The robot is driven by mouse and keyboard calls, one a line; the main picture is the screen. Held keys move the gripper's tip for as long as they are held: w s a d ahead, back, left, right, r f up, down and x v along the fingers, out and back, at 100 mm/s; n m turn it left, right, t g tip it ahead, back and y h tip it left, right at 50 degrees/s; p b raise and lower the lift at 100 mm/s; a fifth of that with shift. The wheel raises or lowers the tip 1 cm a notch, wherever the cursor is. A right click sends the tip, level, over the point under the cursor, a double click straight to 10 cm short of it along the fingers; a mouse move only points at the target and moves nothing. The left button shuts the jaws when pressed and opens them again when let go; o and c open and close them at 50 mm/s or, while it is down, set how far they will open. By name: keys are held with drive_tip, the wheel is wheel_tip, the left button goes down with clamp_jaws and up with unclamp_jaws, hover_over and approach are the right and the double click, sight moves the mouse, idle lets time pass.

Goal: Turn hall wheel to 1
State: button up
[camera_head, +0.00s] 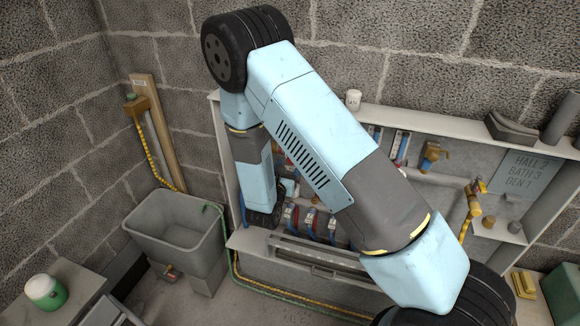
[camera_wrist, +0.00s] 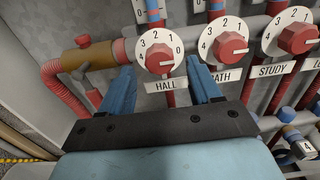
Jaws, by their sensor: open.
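In the wrist view the hall wheel (camera_wrist: 158,60) is a red knob on a white dial marked with numbers from 0 to 4, above a white HALL label (camera_wrist: 166,86). Which number its knob points at is too small to tell. My gripper (camera_wrist: 162,72) is open, with one blue finger at the lower left of the dial and the other at its lower right. Nothing is held between the fingers. In the head view my own arm covers most of the wheel area, and the fingers cannot be made out clearly.
The bath wheel (camera_wrist: 230,46) and study wheel (camera_wrist: 297,38) stand close to the right. A brass fitting (camera_wrist: 90,57) with a red hose is at left. In the head view a sign (camera_head: 525,175) appears to read HALL 2, BATH 3, DEN 1. A grey basin (camera_head: 175,232) stands left.

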drive_tip(key=shift+w+d, duration=0.25)
drive_tip(key=shift+w, duration=0.45)
drive_tip(key=c, duration=1)
